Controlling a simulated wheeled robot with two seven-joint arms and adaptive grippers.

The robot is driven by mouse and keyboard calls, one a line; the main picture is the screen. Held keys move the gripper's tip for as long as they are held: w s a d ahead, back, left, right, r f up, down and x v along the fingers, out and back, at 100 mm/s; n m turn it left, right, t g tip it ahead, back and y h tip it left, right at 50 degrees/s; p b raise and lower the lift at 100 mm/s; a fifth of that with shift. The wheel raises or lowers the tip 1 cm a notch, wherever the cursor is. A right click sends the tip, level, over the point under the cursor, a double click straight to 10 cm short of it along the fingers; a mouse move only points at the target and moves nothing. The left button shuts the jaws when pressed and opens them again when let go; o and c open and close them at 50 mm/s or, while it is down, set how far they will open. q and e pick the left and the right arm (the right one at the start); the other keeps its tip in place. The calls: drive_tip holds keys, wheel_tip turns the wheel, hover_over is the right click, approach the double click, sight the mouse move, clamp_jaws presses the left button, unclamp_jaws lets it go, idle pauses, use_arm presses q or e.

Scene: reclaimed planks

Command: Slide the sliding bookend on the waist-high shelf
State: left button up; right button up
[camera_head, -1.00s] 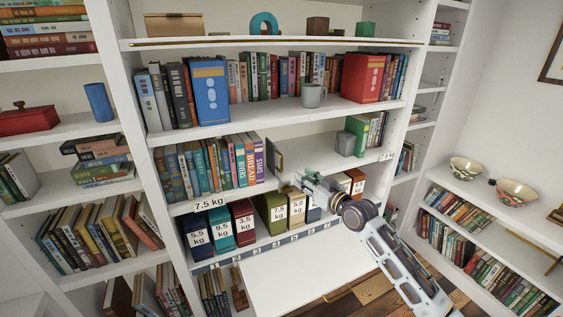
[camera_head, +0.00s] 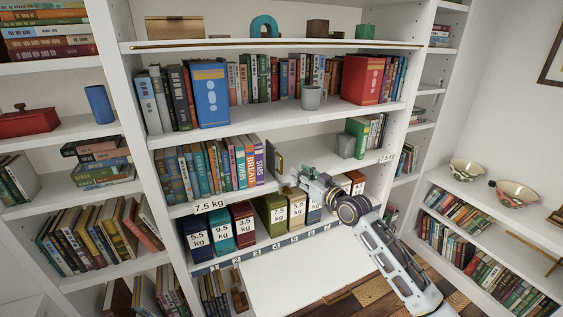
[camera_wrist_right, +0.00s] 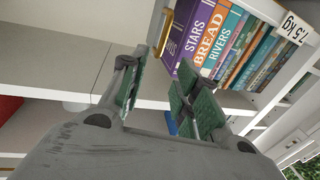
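The bookend (camera_head: 279,161) is a dark upright plate with a tan edge. It stands at the right end of the row of books on the waist-high shelf (camera_head: 320,160), beside the purple STARS book (camera_head: 258,157). In the right wrist view the bookend (camera_wrist_right: 165,33) shows as a narrow edge next to the STARS book (camera_wrist_right: 193,38). My right gripper (camera_head: 291,187) is at the shelf's front edge, just below and right of the bookend. In the wrist view its green-padded fingers (camera_wrist_right: 160,98) are apart with nothing between them. My left gripper is in neither view.
Weight-labelled boxes (camera_head: 277,214) stand on the shelf below. A mug (camera_head: 312,97) sits on the shelf above.

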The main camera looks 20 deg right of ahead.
sight(282, 162)
drive_tip(key=shift+p+x, duration=0.75)
drive_tip(key=shift+x, duration=5.05)
clamp_jaws()
